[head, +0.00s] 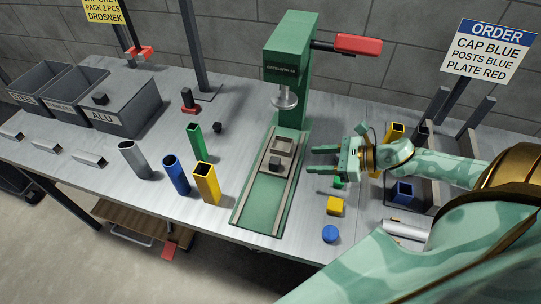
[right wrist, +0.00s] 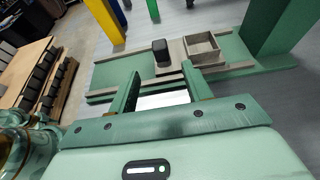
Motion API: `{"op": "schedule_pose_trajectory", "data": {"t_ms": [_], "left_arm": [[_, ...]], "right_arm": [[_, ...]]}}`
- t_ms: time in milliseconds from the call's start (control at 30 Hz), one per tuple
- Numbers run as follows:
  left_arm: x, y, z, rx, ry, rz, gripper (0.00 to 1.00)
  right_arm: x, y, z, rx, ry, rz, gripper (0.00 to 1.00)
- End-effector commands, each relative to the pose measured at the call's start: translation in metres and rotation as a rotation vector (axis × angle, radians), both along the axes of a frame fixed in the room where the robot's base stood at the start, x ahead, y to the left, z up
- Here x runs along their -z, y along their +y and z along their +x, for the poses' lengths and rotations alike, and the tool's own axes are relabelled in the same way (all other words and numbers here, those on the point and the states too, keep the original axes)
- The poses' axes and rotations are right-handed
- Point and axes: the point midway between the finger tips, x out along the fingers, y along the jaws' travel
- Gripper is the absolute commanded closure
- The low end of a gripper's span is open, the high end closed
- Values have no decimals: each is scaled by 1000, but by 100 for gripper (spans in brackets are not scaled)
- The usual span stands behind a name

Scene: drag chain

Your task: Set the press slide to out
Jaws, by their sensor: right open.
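The green press (head: 290,70) stands at the back middle, its red-handled lever (head: 357,44) pointing right. Its slide (head: 281,146), a grey carriage with a square nest and a dark knob (head: 275,164), sits on the green track (head: 265,205), toward the column end and below the ram (head: 284,98). The front of the track is bare. My right gripper (head: 322,160) is open and empty, just right of the track beside the slide. The right wrist view shows the knob (right wrist: 161,51) and nest (right wrist: 203,47) beyond the open fingers (right wrist: 158,88), apart from them. My left gripper is out of view.
Grey, blue and yellow tubes (head: 206,184) stand left of the track, with a green one behind. Yellow (head: 335,205) and blue (head: 330,234) pieces lie right of it. A rack (head: 425,190) stands at right. Grey bins (head: 125,105) stand far left.

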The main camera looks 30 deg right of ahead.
Motion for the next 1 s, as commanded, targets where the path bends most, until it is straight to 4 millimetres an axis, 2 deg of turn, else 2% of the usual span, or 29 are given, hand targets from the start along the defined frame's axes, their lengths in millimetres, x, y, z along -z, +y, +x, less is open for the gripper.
{"op": "schedule_pose_trajectory", "data": {"t_ms": [200,600,767,1000], "left_arm": [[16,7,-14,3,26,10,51],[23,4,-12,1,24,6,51],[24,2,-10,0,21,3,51],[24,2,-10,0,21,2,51]], "right_arm": [[19,27,34,0,-4,1,51],[47,75,89,2,-3,1,51],[54,86,101,1,-1,2,51],[56,88,104,1,0,0,51]]}}
